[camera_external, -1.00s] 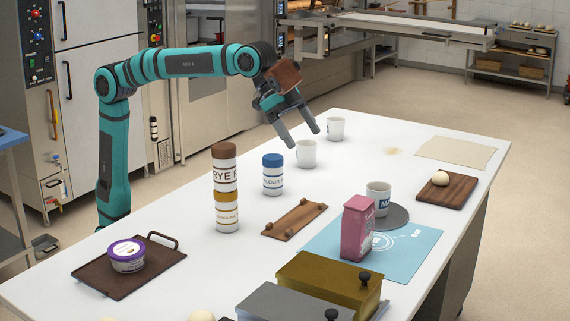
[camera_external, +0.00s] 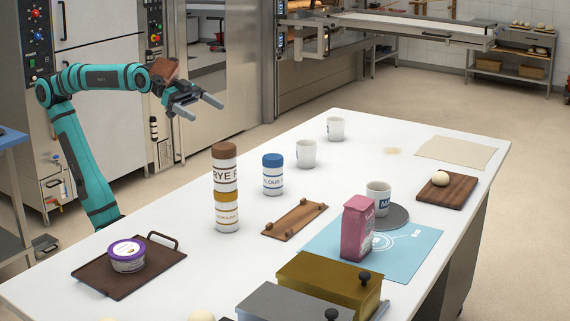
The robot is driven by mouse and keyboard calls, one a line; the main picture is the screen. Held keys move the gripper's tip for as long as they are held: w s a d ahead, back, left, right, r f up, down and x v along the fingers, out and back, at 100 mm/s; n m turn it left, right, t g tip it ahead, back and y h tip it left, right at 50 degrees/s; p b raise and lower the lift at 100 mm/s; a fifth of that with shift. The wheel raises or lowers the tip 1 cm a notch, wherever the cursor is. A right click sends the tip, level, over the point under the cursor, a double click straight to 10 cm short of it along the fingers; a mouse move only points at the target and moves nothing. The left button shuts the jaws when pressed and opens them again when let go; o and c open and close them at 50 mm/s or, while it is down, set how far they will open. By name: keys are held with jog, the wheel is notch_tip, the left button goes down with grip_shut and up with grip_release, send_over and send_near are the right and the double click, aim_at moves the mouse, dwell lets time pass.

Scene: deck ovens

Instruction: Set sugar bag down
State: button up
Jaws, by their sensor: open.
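The pink sugar bag (camera_external: 357,229) stands upright on the blue mat (camera_external: 413,248), toward the right part of the white table. A white mug (camera_external: 378,199) on a dark round disc (camera_external: 396,217) is just behind it. My gripper (camera_external: 203,109) is open and empty. It is raised in the air at the left, beyond the table's far left edge and well away from the bag.
Stacked jars (camera_external: 225,187), a blue-lidded jar (camera_external: 273,175) and a wooden rack (camera_external: 295,219) stand between my arm and the bag. Metal tins (camera_external: 330,283) are in front. A tray (camera_external: 110,274) holds a tub (camera_external: 127,256).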

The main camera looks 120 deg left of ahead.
jog(key=s+f+t, duration=0.1)
jog(key=s+f, duration=0.2)
jog(key=s, duration=0.4)
jog(key=s+f+t, duration=0.2)
jog(key=s+f, duration=0.2)
jog(key=s, duration=0.3)
dwell(0.6)
